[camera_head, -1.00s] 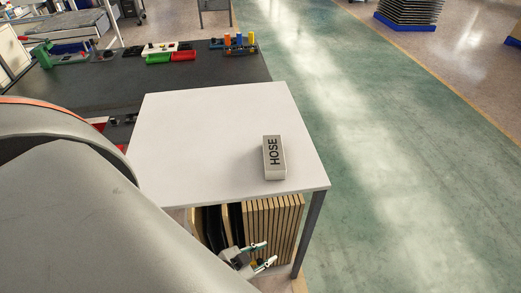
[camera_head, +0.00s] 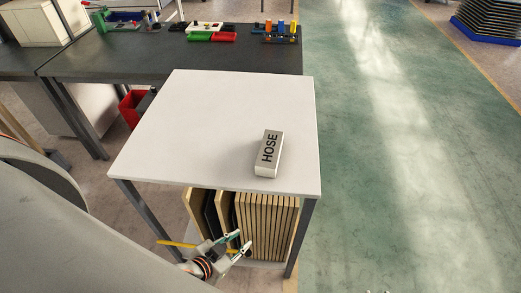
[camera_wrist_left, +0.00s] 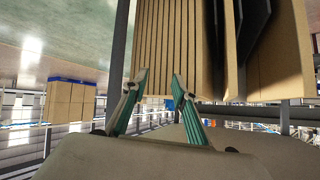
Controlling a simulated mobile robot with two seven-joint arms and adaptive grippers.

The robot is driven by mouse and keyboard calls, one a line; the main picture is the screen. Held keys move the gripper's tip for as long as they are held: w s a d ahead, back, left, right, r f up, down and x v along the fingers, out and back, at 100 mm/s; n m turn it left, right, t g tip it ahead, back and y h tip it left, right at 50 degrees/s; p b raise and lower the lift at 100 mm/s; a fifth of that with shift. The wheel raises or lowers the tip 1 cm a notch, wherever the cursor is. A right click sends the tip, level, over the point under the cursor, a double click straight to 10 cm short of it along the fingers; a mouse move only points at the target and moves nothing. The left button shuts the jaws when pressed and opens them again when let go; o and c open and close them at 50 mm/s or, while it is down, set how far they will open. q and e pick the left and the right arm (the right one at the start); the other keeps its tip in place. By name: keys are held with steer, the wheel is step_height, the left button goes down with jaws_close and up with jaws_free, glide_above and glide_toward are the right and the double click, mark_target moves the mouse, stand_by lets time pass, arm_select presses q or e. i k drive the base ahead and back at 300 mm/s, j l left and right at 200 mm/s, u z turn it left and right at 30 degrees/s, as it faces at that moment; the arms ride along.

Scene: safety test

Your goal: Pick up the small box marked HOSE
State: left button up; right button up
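The small box marked HOSE (camera_head: 269,153) lies on the white table (camera_head: 210,115), right of its middle and near the front edge. Its label faces up. My left gripper (camera_head: 240,243) is below the tabletop level, in front of the table, with its two fingers apart and nothing between them. The left wrist view also shows the open fingers (camera_wrist_left: 156,100), pointing at the boards under the table. The box does not show in the wrist view.
Several upright wooden boards (camera_head: 266,225) stand under the white table, close to my left gripper. A dark bench (camera_head: 150,62) with coloured bins and parts stands behind. Dark table legs (camera_head: 301,238) frame the front.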

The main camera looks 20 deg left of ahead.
mark_target(266, 165)
steer(key=i+l+u, duration=0.15)
steer(key=l+u, duration=0.3)
steer(key=l, duration=0.2)
steer(key=l+u, duration=0.4)
steer(key=l, duration=0.25)
steer(key=i, duration=0.05)
